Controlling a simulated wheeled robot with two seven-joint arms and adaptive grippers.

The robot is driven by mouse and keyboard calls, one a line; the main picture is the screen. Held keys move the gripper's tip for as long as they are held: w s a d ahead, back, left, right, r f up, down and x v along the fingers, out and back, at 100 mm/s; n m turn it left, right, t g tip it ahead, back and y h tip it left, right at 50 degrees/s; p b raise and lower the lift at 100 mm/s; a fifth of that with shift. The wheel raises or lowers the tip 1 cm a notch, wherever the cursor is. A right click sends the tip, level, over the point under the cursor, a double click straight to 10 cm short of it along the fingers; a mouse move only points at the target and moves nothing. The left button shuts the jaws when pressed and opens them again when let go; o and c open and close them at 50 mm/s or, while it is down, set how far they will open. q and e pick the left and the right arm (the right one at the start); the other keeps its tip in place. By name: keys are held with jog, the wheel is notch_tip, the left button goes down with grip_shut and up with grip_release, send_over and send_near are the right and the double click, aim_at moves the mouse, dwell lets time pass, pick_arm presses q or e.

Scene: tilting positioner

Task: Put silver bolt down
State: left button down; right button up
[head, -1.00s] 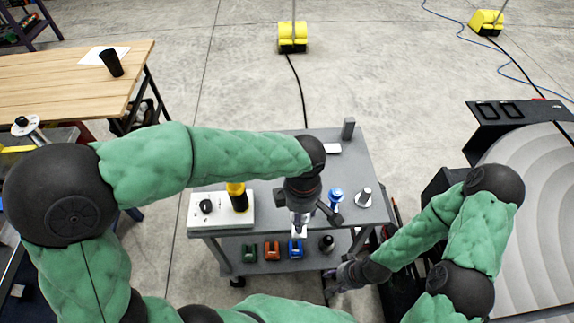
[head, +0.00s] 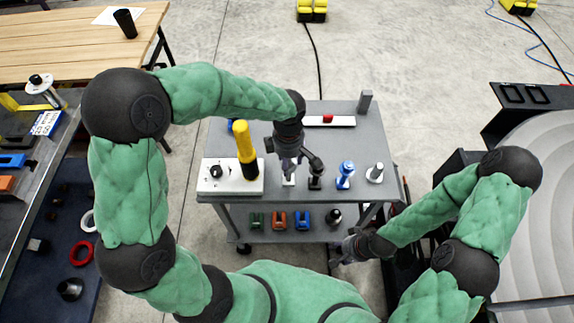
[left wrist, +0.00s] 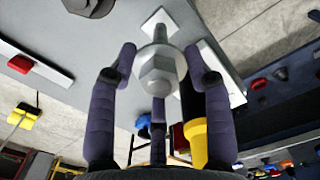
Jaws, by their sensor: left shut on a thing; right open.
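My left gripper (head: 290,165) is over the grey cart top, shut on the silver bolt. In the left wrist view the silver bolt (left wrist: 158,72) sits between the fingers, its hex head toward the camera. A white square (left wrist: 157,22) lies on the cart beside the bolt in that view; in the head view the square (head: 289,181) shows just below the fingers. I cannot tell whether the bolt touches the surface. My right gripper (head: 345,248) is open and empty, low by the cart's front right.
A black piece (head: 315,178), a blue bolt (head: 345,175) and a silver-grey piece (head: 375,173) stand to the right on the cart (head: 375,140). A white block (head: 225,184) with a yellow-and-black cylinder (head: 245,148) is left. A white strip (head: 343,122) lies behind.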

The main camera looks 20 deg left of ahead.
pick_arm(q)
jog(key=shift+w+a+f, duration=0.35)
jog(key=shift+f, duration=0.2)
jog(key=shift+w+f, duration=0.15)
jog(key=shift+f, duration=1.45)
jog(key=shift+b, duration=0.35)
jog(key=shift+f, duration=0.15)
jog(key=c, duration=0.5)
grip_release()
jog(key=shift+c, duration=0.2)
